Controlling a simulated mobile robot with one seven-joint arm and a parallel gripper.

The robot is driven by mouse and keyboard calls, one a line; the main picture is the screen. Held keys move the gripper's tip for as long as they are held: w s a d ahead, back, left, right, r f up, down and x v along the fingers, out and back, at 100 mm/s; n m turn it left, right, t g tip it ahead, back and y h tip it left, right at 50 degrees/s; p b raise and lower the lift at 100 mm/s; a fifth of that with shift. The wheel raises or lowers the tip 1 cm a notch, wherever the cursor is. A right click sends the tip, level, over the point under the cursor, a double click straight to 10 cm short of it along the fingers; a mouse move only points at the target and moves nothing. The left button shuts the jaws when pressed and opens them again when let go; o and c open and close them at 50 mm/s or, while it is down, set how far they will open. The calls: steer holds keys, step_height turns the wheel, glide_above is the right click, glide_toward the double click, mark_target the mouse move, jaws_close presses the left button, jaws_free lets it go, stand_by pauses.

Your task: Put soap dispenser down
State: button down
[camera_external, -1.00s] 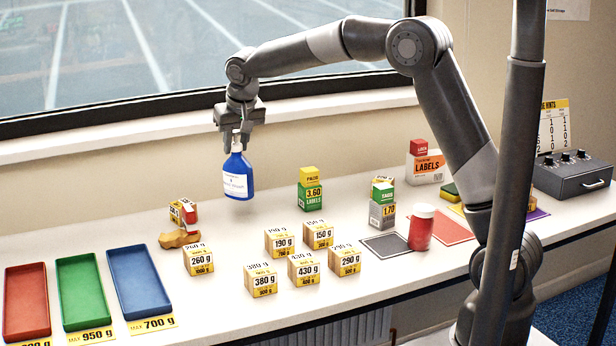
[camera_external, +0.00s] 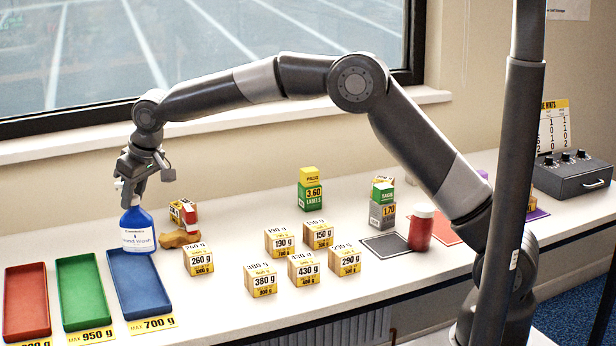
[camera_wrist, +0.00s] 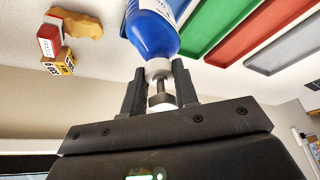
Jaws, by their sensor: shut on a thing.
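The soap dispenser (camera_external: 138,231) is a blue bottle with a white label and a white pump neck. My gripper (camera_external: 129,187) is shut on its neck from above. In the external view the bottle hangs roughly upright at the far end of the blue tray (camera_external: 146,290), overlapping its back edge. I cannot tell whether its base touches the table or tray. In the wrist view the blue bottle (camera_wrist: 152,34) sits between the fingers of my gripper (camera_wrist: 160,78), which clasp the white collar.
A green tray (camera_external: 83,292) and a red tray (camera_external: 27,302) lie to the left. A small box and a tan lump (camera_external: 179,238) are just right of the bottle. Several weight-marked boxes (camera_external: 199,260) stand further right. The window wall is close behind.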

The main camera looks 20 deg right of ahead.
mark_target(127, 219)
steer(key=shift+s+a+f, duration=0.2)
steer(key=shift+a+f, duration=0.2)
steer(key=shift+a, duration=0.2)
steer(key=shift+s+a+f, duration=0.15)
steer(key=shift+a+f, duration=0.25)
steer(key=shift+a, duration=0.2)
steer(key=shift+f, duration=2.05)
steer(key=c, duration=1.1)
jaws_free()
steer(key=v, duration=1.2)
